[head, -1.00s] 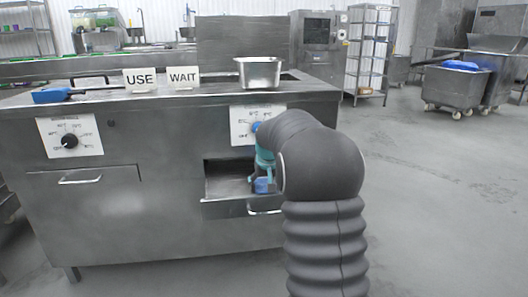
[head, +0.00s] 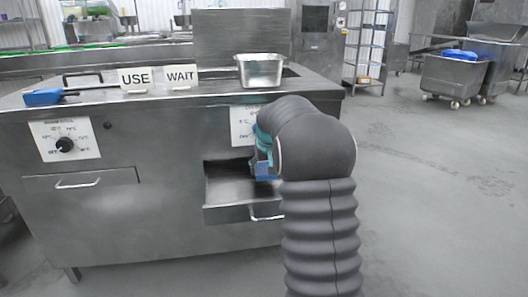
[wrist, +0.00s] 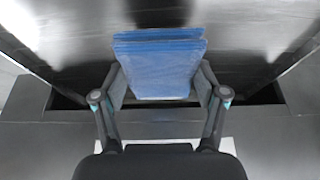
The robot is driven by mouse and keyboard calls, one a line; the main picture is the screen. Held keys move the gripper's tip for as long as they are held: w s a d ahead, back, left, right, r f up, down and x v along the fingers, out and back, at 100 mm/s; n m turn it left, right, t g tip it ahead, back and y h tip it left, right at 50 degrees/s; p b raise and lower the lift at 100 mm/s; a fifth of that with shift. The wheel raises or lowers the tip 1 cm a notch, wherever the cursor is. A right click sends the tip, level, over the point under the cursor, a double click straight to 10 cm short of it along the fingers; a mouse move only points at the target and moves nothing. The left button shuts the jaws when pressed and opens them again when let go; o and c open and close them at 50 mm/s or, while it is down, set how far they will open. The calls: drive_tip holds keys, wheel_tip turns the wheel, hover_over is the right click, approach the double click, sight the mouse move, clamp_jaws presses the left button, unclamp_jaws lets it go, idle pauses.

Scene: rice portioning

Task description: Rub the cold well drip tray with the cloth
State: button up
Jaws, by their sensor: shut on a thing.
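The open drip tray (head: 228,214) is a shallow steel drawer pulled out of the counter's right side, below the right dial plate. My gripper (wrist: 158,82) is shut on a folded blue cloth (wrist: 158,62), with one finger at each side of it. In the head view the cloth (head: 265,171) shows at the right end of the tray opening, partly hidden by my arm. The wrist view shows the cloth above shiny steel; whether it touches the tray floor I cannot tell.
A steel pan (head: 260,71) stands on the counter top, beside the WAIT sign (head: 181,76) and the USE sign (head: 135,79). A blue-ended tool (head: 45,97) lies at the left. A closed drawer (head: 82,182) is at lower left.

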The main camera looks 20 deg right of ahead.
drive_tip(key=shift+a+r+p, duration=0.1)
drive_tip(key=shift+r+p, duration=1.3)
drive_tip(key=shift+r, duration=0.85)
